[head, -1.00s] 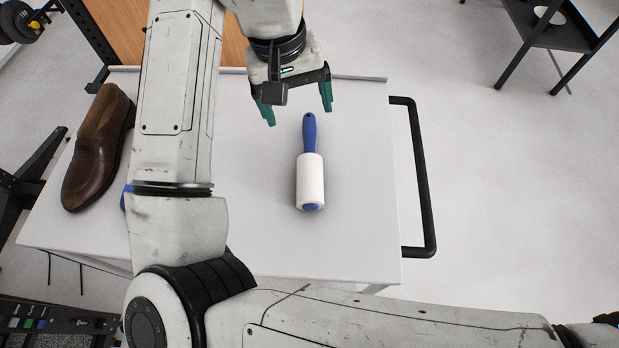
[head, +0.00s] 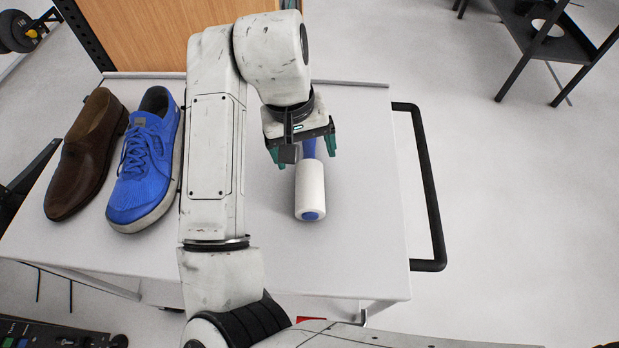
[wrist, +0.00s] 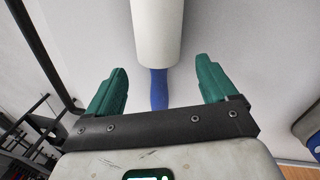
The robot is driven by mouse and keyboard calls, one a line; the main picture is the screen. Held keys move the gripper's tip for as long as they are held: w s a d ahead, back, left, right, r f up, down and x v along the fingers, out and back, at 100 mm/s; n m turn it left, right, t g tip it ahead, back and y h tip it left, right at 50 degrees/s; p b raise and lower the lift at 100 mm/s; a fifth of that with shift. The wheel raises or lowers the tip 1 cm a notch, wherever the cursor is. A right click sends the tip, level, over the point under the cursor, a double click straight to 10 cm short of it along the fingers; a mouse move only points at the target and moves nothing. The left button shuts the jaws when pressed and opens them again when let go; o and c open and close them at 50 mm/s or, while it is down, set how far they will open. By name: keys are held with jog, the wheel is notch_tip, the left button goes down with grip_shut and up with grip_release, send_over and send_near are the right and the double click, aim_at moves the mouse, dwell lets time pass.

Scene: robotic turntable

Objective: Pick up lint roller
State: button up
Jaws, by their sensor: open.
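The lint roller (head: 310,192) lies on the white table, with its white roll toward the front and its blue handle (head: 309,148) toward the back. My gripper (head: 304,160) is open above the handle and partly hides it in the head view. In the wrist view, the green fingers of my gripper (wrist: 160,90) stand apart, with the blue handle (wrist: 159,88) showing between them and touching neither. The white roll (wrist: 157,30) lies beyond the fingertips. I cannot tell the exact height of the fingers over the handle.
A blue sneaker (head: 146,165) and a brown loafer (head: 86,158) stand on the left of the table (head: 360,230). A black handle rail (head: 430,190) runs along the table's right side. The tabletop right of the roller is clear.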

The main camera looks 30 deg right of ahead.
jog(key=shift+s+d+f, duration=0.15)
jog(key=shift+f, duration=1.3)
jog(key=c, duration=1.2)
